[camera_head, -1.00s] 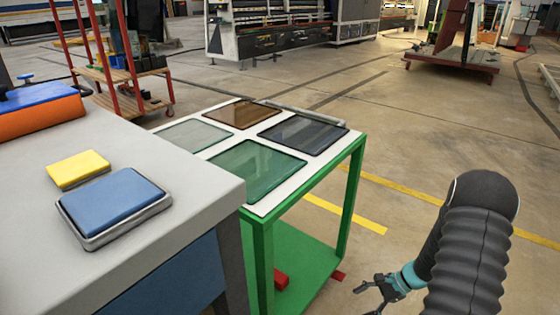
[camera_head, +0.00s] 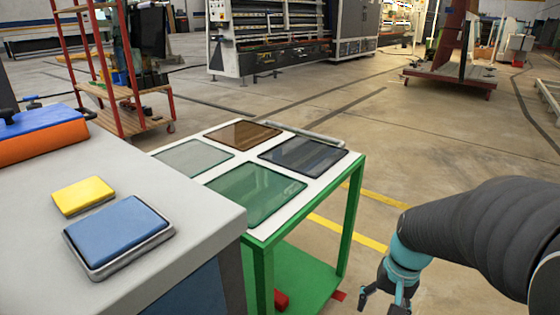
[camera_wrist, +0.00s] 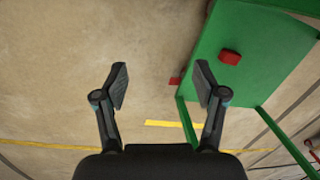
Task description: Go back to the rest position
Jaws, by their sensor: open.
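My gripper (camera_head: 384,301) hangs at the lower right of the head view, to the right of the green-framed table and apart from it. In the wrist view my gripper (camera_wrist: 161,85) has its two fingers spread wide, with nothing between them but bare floor. It is open and empty. My arm reaches in from the right edge of the head view. The lowest part of the gripper is cut off by the bottom of the head view.
A green-framed table (camera_head: 352,215) holds several flat glass panes. A grey workbench (camera_head: 215,222) at left carries a blue pad (camera_head: 117,229) and a yellow block (camera_head: 83,195). A red block (camera_wrist: 230,57) lies on the table's green lower shelf. Floor right of the table is clear.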

